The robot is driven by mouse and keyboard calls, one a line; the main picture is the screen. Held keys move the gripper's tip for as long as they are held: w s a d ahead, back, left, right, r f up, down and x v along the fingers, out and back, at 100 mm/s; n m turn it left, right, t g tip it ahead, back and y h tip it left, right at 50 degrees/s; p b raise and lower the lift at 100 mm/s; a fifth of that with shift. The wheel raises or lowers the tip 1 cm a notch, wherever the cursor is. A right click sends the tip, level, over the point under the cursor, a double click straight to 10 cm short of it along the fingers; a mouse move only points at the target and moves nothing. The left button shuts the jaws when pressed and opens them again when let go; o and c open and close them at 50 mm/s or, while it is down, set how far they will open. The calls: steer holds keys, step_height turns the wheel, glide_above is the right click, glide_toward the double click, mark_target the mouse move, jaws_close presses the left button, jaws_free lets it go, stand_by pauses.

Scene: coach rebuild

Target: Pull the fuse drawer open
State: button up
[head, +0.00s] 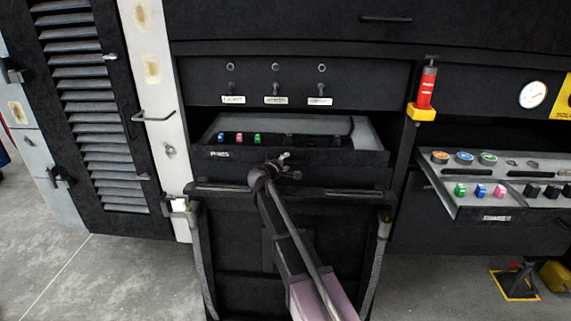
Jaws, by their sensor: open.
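The fuse drawer (345,158) is a black-fronted drawer below the switch panel, with a small white label at its left. It stands part-way out, its grey inside showing from above. A blue, a pink and a green fuse (239,138) sit in a row in the dark strip inside it. My gripper (286,161) is open at the middle of the drawer front, near its upper edge. My arm reaches up to it from below. Any handle there is hidden behind the gripper, and I cannot tell whether the jaws touch the front.
A second drawer (482,217) with coloured fuses and round parts stands out at the right. A red cylinder (427,86) in a yellow holder is on the post between. A switch panel (300,80) is above. A louvred door (90,110) is at the left. Grey floor shows below.

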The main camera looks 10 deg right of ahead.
jaws_close()
